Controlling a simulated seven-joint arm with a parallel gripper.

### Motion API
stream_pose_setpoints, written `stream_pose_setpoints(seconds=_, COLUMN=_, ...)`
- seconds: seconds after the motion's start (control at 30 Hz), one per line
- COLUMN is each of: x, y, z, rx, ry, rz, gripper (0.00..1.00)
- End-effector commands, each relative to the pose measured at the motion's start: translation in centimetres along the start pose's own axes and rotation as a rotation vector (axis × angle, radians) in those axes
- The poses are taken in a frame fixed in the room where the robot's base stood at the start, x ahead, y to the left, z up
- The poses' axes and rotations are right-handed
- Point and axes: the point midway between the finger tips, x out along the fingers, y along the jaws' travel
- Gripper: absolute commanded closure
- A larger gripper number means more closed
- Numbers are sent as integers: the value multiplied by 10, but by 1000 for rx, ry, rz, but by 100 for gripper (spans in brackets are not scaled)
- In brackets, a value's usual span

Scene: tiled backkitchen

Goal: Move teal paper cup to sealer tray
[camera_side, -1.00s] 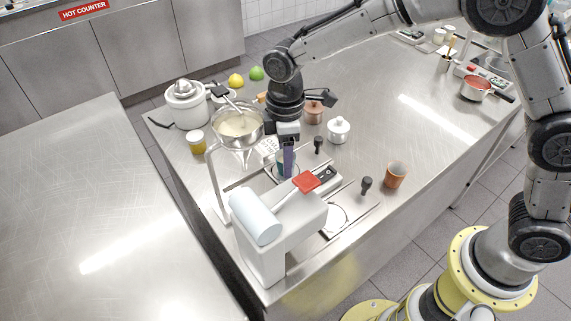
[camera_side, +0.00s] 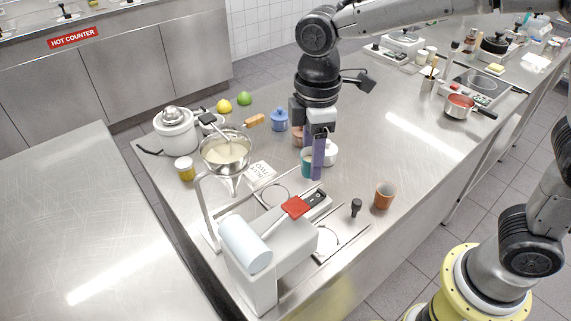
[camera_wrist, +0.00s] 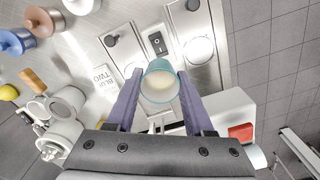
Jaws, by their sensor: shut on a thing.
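My gripper (camera_side: 318,155) is shut on the teal paper cup (camera_side: 307,163), with one purple finger at each side in the wrist view. There the cup (camera_wrist: 162,90) is seen from above, with a pale inside. It is held above the counter, near the sealer. The white sealer (camera_side: 272,250) has a red handle (camera_side: 295,207) and a film roll. Its flat tray plates (camera_side: 338,243) have round openings. One opening shows beside the cup in the wrist view, in the right plate (camera_wrist: 198,50). The finger hides part of the cup in the side view.
A funnel of batter (camera_side: 226,152) stands on a frame left of the sealer. A white lidded pot (camera_side: 328,152) and a blue pot (camera_side: 280,120) stand behind the gripper. The counter's right middle is clear.

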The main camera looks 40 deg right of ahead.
Motion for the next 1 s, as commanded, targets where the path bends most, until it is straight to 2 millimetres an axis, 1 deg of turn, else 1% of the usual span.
stream_pose_setpoints(seconds=0.03, x=-7, y=-7, z=9, rx=0, ry=3, rz=3, gripper=100)
stream_pose_setpoints(seconds=0.1, x=-12, y=-15, z=20, rx=0, ry=3, rz=2, gripper=100)
stream_pose_setpoints(seconds=0.23, x=-20, y=-27, z=35, rx=0, ry=2, rz=2, gripper=100)
stream_pose_setpoints(seconds=0.37, x=-26, y=-35, z=45, rx=2, ry=1, rz=1, gripper=100)
stream_pose_setpoints(seconds=0.47, x=-26, y=-34, z=44, rx=30, ry=0, rz=0, gripper=100)
stream_pose_setpoints(seconds=0.57, x=-7, y=-35, z=32, rx=70, ry=-5, rz=-4, gripper=100)
stream_pose_setpoints(seconds=0.7, x=28, y=-51, z=15, rx=73, ry=-6, rz=-3, gripper=100)
stream_pose_setpoints(seconds=0.8, x=48, y=-65, z=8, rx=52, ry=-3, rz=-2, gripper=100)
stream_pose_setpoints(seconds=0.9, x=60, y=-77, z=7, rx=20, ry=-1, rz=0, gripper=100)
stream_pose_setpoints(seconds=1.0, x=65, y=-83, z=6, rx=2, ry=0, rz=0, gripper=100)
